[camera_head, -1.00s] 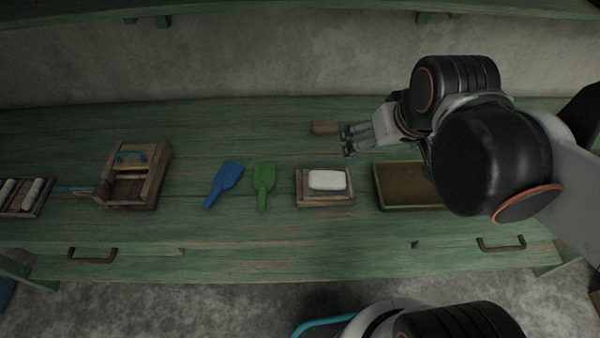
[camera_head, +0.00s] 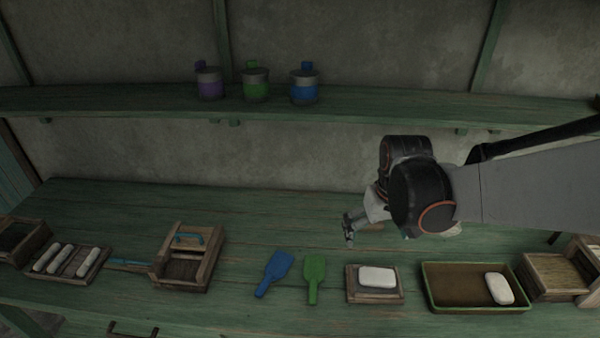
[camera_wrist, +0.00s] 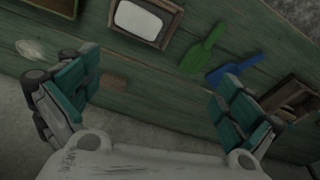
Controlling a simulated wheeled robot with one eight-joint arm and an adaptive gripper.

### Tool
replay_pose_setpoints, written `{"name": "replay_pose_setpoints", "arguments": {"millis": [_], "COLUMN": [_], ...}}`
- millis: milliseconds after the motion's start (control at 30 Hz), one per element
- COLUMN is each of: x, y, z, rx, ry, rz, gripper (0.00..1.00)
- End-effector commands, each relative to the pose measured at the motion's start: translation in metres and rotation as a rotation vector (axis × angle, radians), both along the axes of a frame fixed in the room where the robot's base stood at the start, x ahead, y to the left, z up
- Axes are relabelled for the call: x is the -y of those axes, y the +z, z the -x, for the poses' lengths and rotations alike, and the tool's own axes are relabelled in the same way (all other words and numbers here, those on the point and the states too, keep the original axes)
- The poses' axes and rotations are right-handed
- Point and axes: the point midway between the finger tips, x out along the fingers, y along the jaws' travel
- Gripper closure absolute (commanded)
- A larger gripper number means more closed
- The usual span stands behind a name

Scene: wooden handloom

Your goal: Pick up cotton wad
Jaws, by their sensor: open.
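A pale, soft-edged wad (camera_wrist: 31,50), probably the cotton wad, lies on the green bench at the left of the wrist view, beyond one finger. In the head view only a pale edge of it (camera_head: 452,230) shows behind my arm. My gripper (camera_head: 348,232) is above the back of the bench, left of that wad. In the wrist view my gripper (camera_wrist: 158,98) has its teal-padded fingers wide apart with nothing between the pads. A smooth white block (camera_head: 377,276) sits on a small wooden tray (camera_head: 375,298), and another (camera_head: 498,288) lies in a green-rimmed tray (camera_head: 432,303).
A small brown block (camera_wrist: 115,80) lies on the bench under my gripper. Blue (camera_head: 273,273) and green (camera_head: 314,278) paddles lie near a wooden frame box (camera_head: 203,243). Several white rolls (camera_head: 66,259) are at left. Jars (camera_head: 255,86) stand on the upper shelf (camera_head: 380,105).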

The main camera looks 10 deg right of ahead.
Motion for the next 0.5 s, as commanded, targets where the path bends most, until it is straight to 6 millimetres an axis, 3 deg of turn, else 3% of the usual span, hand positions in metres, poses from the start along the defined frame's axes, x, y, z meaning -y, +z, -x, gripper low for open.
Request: {"name": "replay_pose_setpoints", "arguments": {"millis": [300,500], "x": [0.051,0.065], "y": [-0.064,-0.082], "z": [-0.031,-0.036], "rx": [-0.132,-0.169], "ry": [-0.219,-0.28], "rz": [-0.043,-0.056], "gripper": [0.0,0.0]}}
